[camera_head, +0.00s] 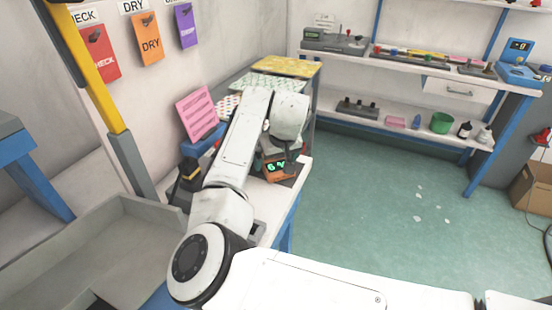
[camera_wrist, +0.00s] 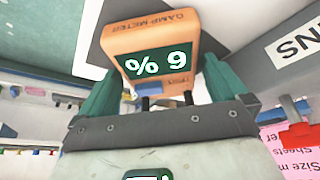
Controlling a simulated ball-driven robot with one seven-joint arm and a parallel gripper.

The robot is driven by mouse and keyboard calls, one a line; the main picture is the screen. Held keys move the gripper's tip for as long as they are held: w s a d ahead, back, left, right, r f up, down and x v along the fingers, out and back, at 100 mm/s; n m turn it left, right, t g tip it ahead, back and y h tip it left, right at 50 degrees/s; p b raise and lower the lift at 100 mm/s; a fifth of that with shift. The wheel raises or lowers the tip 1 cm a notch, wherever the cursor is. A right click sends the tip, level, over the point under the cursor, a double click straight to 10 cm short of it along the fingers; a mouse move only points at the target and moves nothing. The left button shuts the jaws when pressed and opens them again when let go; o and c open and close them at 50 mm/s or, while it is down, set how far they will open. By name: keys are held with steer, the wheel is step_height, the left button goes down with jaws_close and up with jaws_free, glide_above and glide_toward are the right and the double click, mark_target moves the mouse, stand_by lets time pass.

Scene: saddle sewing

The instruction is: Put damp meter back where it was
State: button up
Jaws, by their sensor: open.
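The damp meter (camera_head: 277,169) is a small orange device with a dark green display reading 6 %. In the head view it is at the dark pad (camera_head: 298,170) on the white bench, partly hidden by my arm. In the wrist view the damp meter (camera_wrist: 172,38) appears turned round, between the two green fingers of my gripper (camera_wrist: 160,78). The fingers are open, one on each side of its body. I cannot tell whether either finger touches it, or whether the meter rests fully on the pad.
A pink sheet (camera_head: 200,113) stands behind my arm on the bench. Patterned cloths (camera_head: 285,66) lie at the bench's far end. Red, orange (camera_head: 147,40) and purple tags hang on the left wall. A shelf bench (camera_head: 400,62) stands at the back. The green floor (camera_head: 370,200) is mostly clear.

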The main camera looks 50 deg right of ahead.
steer(key=v, duration=1.2)
steer(key=shift+r, duration=0.1)
